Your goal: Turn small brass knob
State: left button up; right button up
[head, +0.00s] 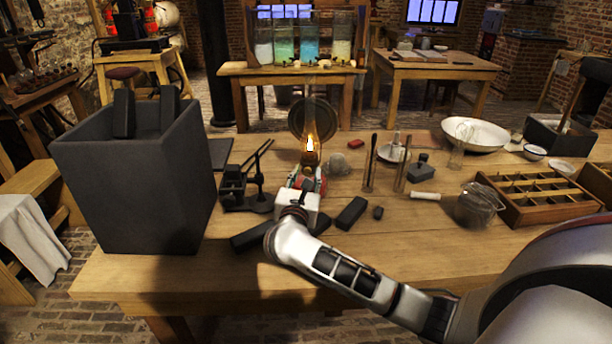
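An oil lamp with a lit flame (310,145) and a round dark reflector (299,118) behind it stands on the wooden table. Its lower part is covered by my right gripper (307,182), which is right in front of the lamp's base. My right arm reaches in from the lower right, and its white wrist hides most of the fingers. I cannot tell whether they are open or shut, or whether they touch the lamp. I cannot make out the small brass knob; it may be hidden behind the gripper. My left gripper is not in view.
A tall dark box (135,190) stands on the left of the table (400,265). Dark blocks (351,212) lie beside my wrist. A black stand (233,188) is left of the lamp. A divided wooden tray (540,210), a glass jar (478,205) and a white bowl (476,136) are right.

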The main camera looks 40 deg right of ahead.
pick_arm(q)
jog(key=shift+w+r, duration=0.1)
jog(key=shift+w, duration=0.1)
pick_arm(e)
jog(key=shift+w, duration=0.1)
grip_shut()
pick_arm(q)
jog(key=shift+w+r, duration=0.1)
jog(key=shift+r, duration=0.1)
